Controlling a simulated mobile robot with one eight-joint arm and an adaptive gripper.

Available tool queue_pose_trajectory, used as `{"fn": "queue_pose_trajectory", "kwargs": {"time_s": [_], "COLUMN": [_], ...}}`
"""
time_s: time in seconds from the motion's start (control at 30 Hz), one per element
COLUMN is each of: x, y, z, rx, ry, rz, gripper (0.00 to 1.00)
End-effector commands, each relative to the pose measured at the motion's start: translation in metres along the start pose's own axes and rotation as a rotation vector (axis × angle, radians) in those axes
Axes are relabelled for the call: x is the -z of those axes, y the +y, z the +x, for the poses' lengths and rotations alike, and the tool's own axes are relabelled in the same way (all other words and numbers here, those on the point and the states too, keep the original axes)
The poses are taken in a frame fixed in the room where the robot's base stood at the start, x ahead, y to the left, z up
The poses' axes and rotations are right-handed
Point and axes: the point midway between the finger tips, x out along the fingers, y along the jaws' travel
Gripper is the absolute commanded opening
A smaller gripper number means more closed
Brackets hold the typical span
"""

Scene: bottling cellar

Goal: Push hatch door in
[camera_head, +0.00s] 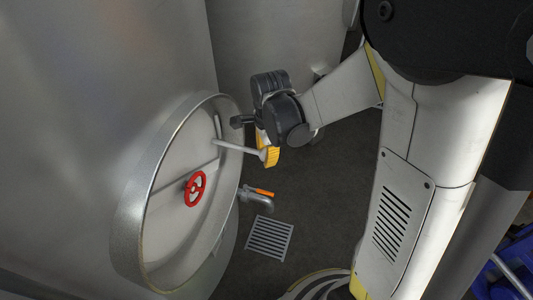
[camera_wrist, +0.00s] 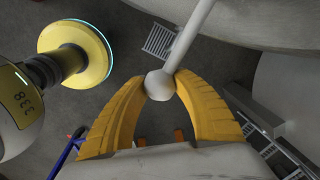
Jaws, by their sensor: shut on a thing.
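The hatch door (camera_head: 172,208) is a round grey panel inside a wide metal ring (camera_head: 130,226) on the side of a steel tank. A red handwheel (camera_head: 195,188) sits on it. A pale rod handle (camera_head: 235,147) sticks out from its upper right part, and in the wrist view the rod (camera_wrist: 190,38) ends in a round knob (camera_wrist: 160,86). My gripper (camera_head: 268,156) has yellow fingers, which in the wrist view (camera_wrist: 161,82) close around the knob from both sides. Part of the fingers is hidden behind my wrist in the head view.
The tank wall (camera_head: 110,70) fills the left, with another tank (camera_head: 265,40) behind. A pipe valve with an orange lever (camera_head: 264,193) juts out low beside the ring. A floor drain grate (camera_head: 269,238) lies below it. Blue items (camera_head: 505,268) stand at the lower right edge. The dark floor between is clear.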

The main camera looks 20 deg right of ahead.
Motion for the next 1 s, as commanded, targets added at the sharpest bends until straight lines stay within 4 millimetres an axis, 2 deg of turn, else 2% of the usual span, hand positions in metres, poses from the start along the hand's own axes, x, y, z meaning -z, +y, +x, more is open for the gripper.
{"fn": "queue_pose_trajectory", "kwargs": {"time_s": [0.3, 0.5, 0.9, 0.93, 1.0], "x": [-0.052, -0.076, -0.080, -0.080, -0.080], "y": [0.027, 0.033, 0.034, 0.034, 0.034], "z": [-0.003, -0.004, -0.004, -0.004, -0.004], "rx": [-0.005, -0.004, -0.005, -0.005, -0.004], "ry": [0.031, 0.052, 0.058, 0.058, 0.058], "rz": [0.286, 0.440, 0.479, 0.478, 0.478], "gripper": [0.00, 0.00, 0.00, 0.40, 0.57]}}
